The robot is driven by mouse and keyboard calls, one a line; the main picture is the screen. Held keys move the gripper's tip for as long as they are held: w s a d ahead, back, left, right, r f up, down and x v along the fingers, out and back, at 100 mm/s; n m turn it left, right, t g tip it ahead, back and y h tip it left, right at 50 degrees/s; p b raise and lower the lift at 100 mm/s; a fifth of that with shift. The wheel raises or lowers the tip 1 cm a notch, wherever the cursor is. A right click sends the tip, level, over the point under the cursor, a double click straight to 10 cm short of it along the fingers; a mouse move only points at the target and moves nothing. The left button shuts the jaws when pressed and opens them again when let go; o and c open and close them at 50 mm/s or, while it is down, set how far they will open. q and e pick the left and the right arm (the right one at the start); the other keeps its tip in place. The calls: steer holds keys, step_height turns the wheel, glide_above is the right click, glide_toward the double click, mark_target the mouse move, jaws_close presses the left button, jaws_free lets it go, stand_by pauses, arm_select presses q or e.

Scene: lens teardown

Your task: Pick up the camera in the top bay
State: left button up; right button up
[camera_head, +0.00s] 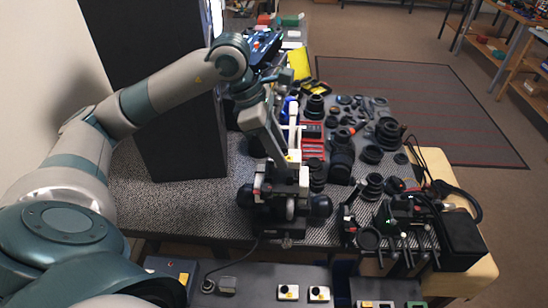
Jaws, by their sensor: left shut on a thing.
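My left arm comes in from the left and reaches down to the grey patterned table (180,205). My left gripper (284,196) is at the table's front edge, pointing down, shut on a dark camera-like object (318,207). Black rounded parts of this object stick out on both sides of the fingers. The gripper hides its middle, so I cannot tell exactly what it is, nor whether it is clear of the table. I cannot make out a top bay with certainty. My right gripper is not in view.
Many black lenses and rings (341,160) crowd the table right of the gripper, near a red tray (312,140). A tall dark panel (185,140) stands left. Dark gear with cables (410,215) fills the right front corner. A lower shelf (255,283) holds small boxes.

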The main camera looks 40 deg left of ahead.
mark_target(290, 151)
arm_select(q)
steer(key=d, duration=0.1)
steer(key=d+r, duration=0.2)
steer(key=shift+s+d+b, duration=0.15)
steer(key=shift+s+b, duration=0.2)
steer(key=shift+b, duration=0.05)
steer(key=s+d+r+b, duration=0.1)
steer(key=d+r, duration=0.3)
steer(key=d, duration=0.2)
steer(key=shift+s+d, duration=0.15)
steer(key=shift+s, duration=0.2)
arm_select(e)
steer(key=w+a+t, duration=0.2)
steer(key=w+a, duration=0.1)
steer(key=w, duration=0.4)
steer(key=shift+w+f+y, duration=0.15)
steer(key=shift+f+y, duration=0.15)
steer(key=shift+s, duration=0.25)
